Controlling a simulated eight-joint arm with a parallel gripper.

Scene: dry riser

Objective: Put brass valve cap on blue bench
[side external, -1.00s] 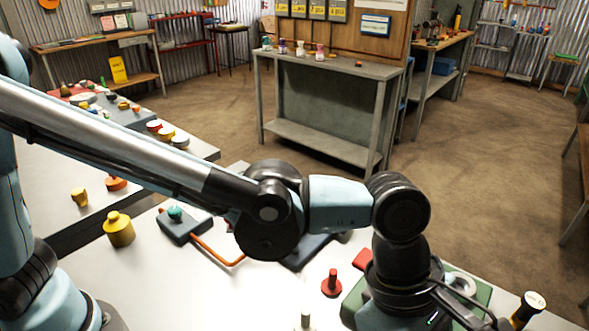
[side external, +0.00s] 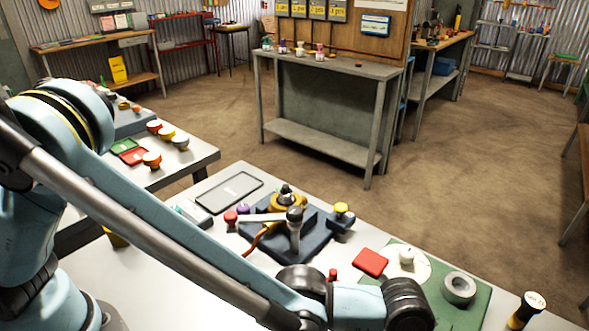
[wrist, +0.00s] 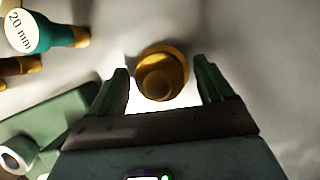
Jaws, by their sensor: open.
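The brass valve cap (wrist: 162,80), a round stepped yellow-brown piece, stands on the pale table in the wrist view. My gripper (wrist: 160,76) is open, with its two dark green fingers on either side of the cap. The cap is not seen in the side view, where my gripper is below the picture's lower edge. I cannot tell for sure which thing is the blue bench. A dark blue base (side external: 314,245) with a valve and coloured knobs on it stands on the table in the side view.
A green mat (side external: 468,312) holds a grey ring (side external: 459,288) and a white disc. A red block (side external: 370,262) lies beside it. A cylinder marked 20 mm (wrist: 35,30) lies near my left finger. A grey tray (side external: 229,192) lies farther back.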

